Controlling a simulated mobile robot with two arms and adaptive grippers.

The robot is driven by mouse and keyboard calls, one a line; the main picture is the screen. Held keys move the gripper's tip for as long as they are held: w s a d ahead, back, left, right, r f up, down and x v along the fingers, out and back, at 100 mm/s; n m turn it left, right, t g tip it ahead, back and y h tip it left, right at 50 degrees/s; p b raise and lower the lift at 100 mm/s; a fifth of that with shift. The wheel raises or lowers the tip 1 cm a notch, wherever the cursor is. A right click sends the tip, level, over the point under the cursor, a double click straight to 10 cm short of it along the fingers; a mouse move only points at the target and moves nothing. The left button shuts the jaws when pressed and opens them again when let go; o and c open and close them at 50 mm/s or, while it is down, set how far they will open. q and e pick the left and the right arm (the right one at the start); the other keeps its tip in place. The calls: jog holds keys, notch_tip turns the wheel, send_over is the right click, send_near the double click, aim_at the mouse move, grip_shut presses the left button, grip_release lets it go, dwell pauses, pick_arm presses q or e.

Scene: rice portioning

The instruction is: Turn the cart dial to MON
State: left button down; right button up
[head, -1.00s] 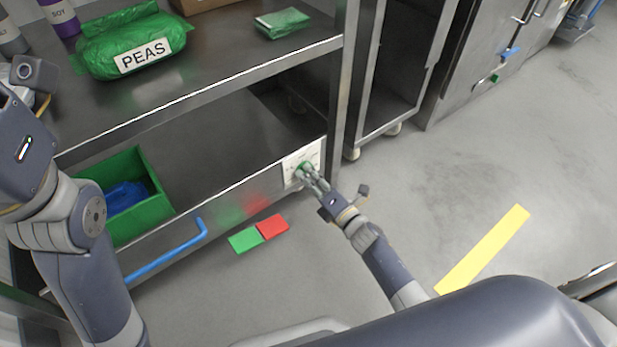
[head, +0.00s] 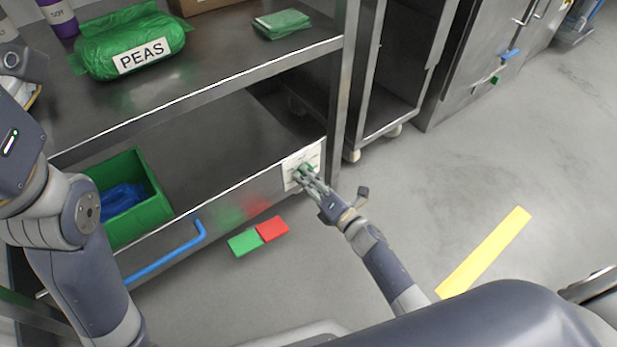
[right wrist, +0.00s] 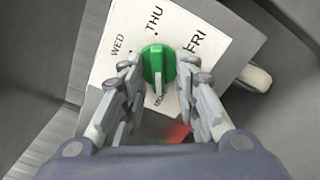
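The green cart dial (right wrist: 157,66) sits on a white plate (right wrist: 205,25) printed WED, THU and FRI. Below the dial is a partly hidden label starting with MO. The dial's pale pointer bar runs up and down in the right wrist view, its lower end toward that label. In the head view the plate (head: 313,156) is at the right end of the cart's lower front panel. My right gripper (head: 304,174) has its two fingertips against opposite sides of the dial. My left arm is at the left edge, its gripper out of sight.
The steel cart holds a green PEAS bag (head: 130,45) above and a green bin (head: 158,208) below. A blue handle (head: 165,258) juts from its front. A green tile (head: 244,242) and a red tile (head: 272,229) lie on the floor. Floor at right is clear around a yellow strip (head: 485,252).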

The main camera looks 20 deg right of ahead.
jog(key=shift+r, duration=0.1)
jog(key=v, duration=1.2)
dwell(0.4)
